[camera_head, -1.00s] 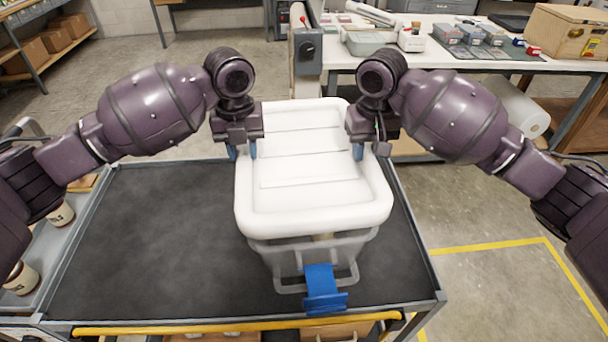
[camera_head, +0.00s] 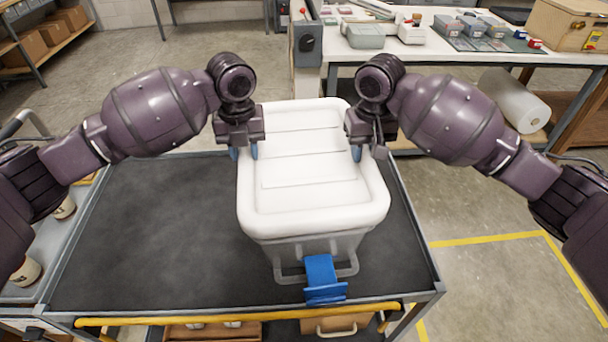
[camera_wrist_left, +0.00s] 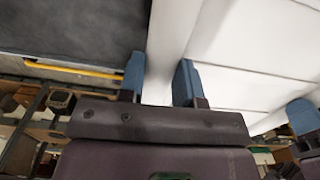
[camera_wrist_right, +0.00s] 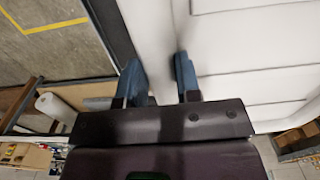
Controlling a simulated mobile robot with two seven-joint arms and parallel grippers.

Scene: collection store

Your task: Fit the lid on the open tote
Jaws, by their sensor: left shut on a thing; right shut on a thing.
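The white lid (camera_head: 312,200) lies over the top of the grey tote (camera_head: 318,247) on the cart. From the head view its rim appears close down on the tote's walls; whether it is fully seated I cannot tell. My left gripper (camera_head: 243,153) is shut on the lid's left rim, with one finger on either side of the rim in the left wrist view (camera_wrist_left: 160,82). My right gripper (camera_head: 369,153) is shut on the lid's right rim, also seen in the right wrist view (camera_wrist_right: 159,80). A blue latch (camera_head: 323,280) hangs at the tote's front. The tote's inside is hidden.
The cart's dark top (camera_head: 140,235) is clear to the left of the tote. A yellow bar (camera_head: 240,314) runs along its front edge. A workbench (camera_head: 450,58) with boxes and tools stands behind at the right.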

